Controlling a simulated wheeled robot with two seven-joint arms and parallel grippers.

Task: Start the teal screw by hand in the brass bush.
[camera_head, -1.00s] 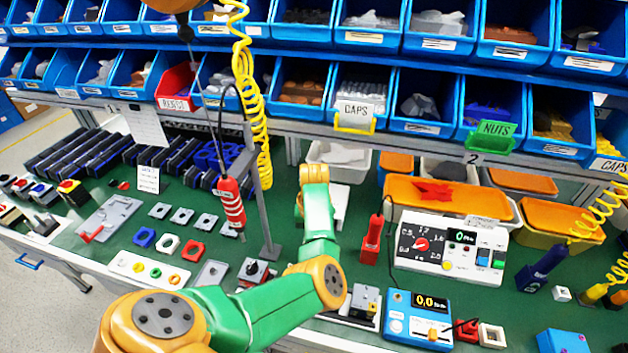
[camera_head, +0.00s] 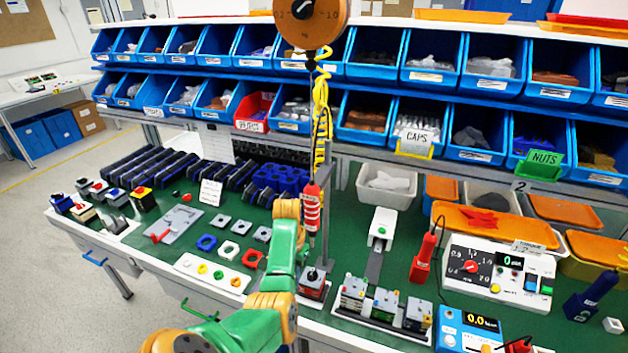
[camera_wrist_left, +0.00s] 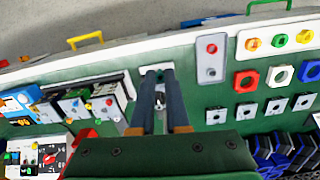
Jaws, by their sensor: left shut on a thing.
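My left gripper (camera_wrist_left: 159,76) is shut, its two dark fingers close together around a small greyish piece (camera_wrist_left: 158,99) in the left wrist view. I cannot tell whether this piece is the teal screw. The fingertips reach over a pale-rimmed fixture on the green bench; whether they touch it is unclear. In the head view the fingers are hidden behind my green and orange arm, beside a small block with red and black parts (camera_head: 313,286). I cannot make out the brass bush. My right gripper is not in view.
A red tool (camera_head: 311,211) hangs from an orange reel (camera_head: 312,22) close to my arm. Switch blocks (camera_head: 386,303) stand on a plate to the right. A grey plate with a red button (camera_wrist_left: 210,62) lies beside the fingers. Blue bins (camera_head: 370,115) line the back.

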